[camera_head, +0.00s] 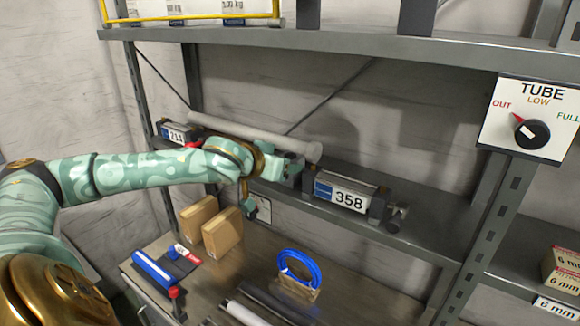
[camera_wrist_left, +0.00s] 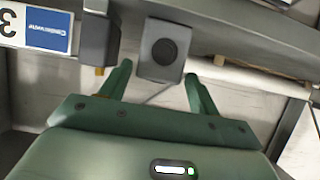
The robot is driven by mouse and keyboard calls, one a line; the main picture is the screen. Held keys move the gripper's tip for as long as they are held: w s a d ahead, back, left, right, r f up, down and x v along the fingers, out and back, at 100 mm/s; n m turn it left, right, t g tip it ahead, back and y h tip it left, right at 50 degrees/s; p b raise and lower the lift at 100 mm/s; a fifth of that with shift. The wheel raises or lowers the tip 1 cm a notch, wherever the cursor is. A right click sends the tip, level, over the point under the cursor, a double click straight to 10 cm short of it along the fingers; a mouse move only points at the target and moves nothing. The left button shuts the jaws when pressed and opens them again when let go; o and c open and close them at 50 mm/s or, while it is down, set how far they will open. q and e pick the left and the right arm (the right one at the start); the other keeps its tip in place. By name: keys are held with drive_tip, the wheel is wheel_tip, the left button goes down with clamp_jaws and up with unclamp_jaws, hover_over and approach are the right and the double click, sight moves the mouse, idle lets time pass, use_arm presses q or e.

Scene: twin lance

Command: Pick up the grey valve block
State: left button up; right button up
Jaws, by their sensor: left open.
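A small grey valve block (camera_wrist_left: 164,42) with a dark round centre shows in the left wrist view, in line with the gap between my fingers. My left gripper (camera_wrist_left: 157,76) is open, with one green finger on each side of the gap. I cannot tell whether the block is between the fingertips or just beyond them. In the head view my left gripper (camera_head: 278,170) is at the shelf, left of the 358 label, and largely hides the block. My right gripper is not in view.
The unit labelled 358 (camera_head: 345,196) stands on the shelf right of my gripper. A long grey tube (camera_head: 250,132) runs behind my wrist. Below are cardboard boxes (camera_head: 222,233), a blue ring (camera_head: 299,268) and a blue-and-black item (camera_head: 153,268). A TUBE dial panel (camera_head: 530,120) is at right.

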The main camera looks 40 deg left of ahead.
use_arm(q)
drive_tip(key=p+x, duration=0.1)
drive_tip(key=x, duration=0.3)
drive_tip(key=shift+w+f, duration=0.1)
drive_tip(key=shift+w, duration=0.25)
drive_tip(key=shift+s, duration=0.15)
drive_tip(key=shift+c, duration=1)
drive_tip(key=c, duration=0.7)
